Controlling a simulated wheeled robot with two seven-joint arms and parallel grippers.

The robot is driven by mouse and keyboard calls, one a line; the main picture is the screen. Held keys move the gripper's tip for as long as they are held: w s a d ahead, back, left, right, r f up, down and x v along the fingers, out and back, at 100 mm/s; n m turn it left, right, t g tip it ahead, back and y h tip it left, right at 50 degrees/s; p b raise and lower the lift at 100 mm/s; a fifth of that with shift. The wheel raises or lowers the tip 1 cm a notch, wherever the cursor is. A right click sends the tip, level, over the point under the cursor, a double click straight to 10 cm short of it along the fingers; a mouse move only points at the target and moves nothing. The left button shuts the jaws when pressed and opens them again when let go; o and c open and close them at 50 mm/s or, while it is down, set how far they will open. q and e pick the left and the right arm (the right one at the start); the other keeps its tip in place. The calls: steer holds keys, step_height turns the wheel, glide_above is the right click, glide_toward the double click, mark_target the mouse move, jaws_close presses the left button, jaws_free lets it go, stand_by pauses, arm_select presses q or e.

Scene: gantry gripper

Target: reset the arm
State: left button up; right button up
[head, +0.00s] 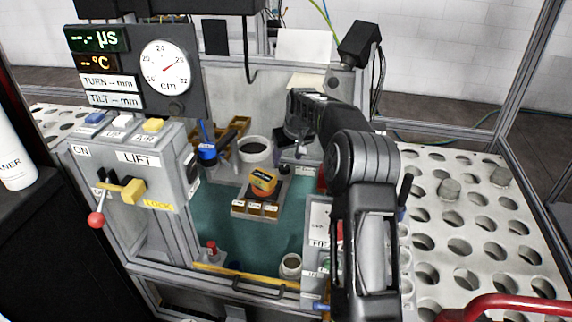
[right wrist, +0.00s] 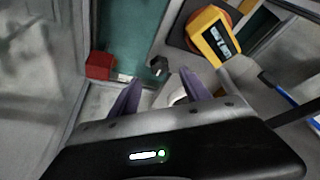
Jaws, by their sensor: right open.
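My right arm comes in from the lower right in the head view and reaches over the bench enclosure. Its gripper (head: 297,152) is at the back right of the green floor, partly hidden by its own wrist. In the right wrist view the two purple fingers (right wrist: 160,77) stand apart with nothing held between them. A small dark knob (right wrist: 158,66) shows just beyond the fingertips; I cannot tell how far. A yellow block with a display (right wrist: 216,38) lies to the right of the fingers. In the head view an orange-yellow block (head: 263,182) sits on a grey stand. My left gripper is out of view.
A lift panel (head: 138,158) with a yellow lever and red-knobbed handle stands at left, below a gauge board (head: 130,75). A grey cup (head: 255,151) stands near the gripper. A perforated plate (head: 480,222) lies right. A red block (right wrist: 99,65) shows left of the fingers.

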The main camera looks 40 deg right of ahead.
steer(key=shift+v, duration=1.1)
